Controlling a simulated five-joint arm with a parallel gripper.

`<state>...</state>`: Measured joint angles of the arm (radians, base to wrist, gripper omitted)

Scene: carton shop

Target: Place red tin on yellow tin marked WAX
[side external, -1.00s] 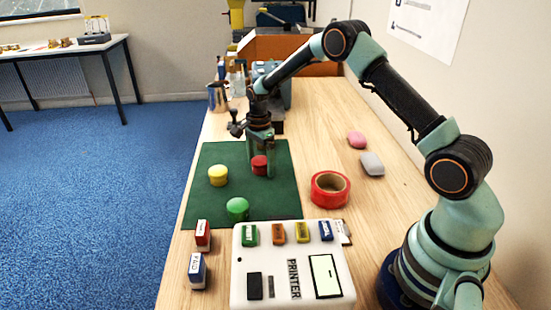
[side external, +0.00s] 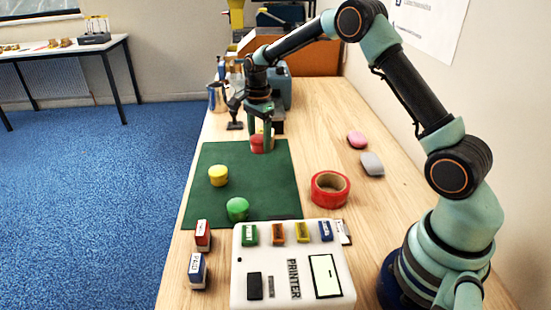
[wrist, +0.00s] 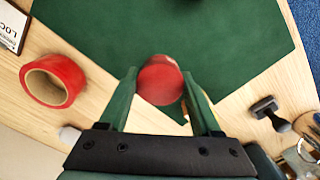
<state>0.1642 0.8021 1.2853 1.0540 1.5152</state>
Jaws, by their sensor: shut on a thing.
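The red tin (side external: 257,144) is held between the fingers of my gripper (side external: 260,138), which is shut on it above the far part of the green mat (side external: 262,190). In the wrist view the red tin (wrist: 160,80) sits between the two green fingertips (wrist: 160,78). The yellow tin (side external: 218,175) stands on the mat, nearer the camera and left of my gripper. Its marking cannot be read from here. A green tin (side external: 238,208) stands on the mat's near part.
A red tape roll (side external: 330,188) lies right of the mat, also in the wrist view (wrist: 52,80). A white printer (side external: 290,270) is in front. Stamps (side external: 202,235) stand at the near left. Bottles and a metal jug (side external: 216,97) stand behind.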

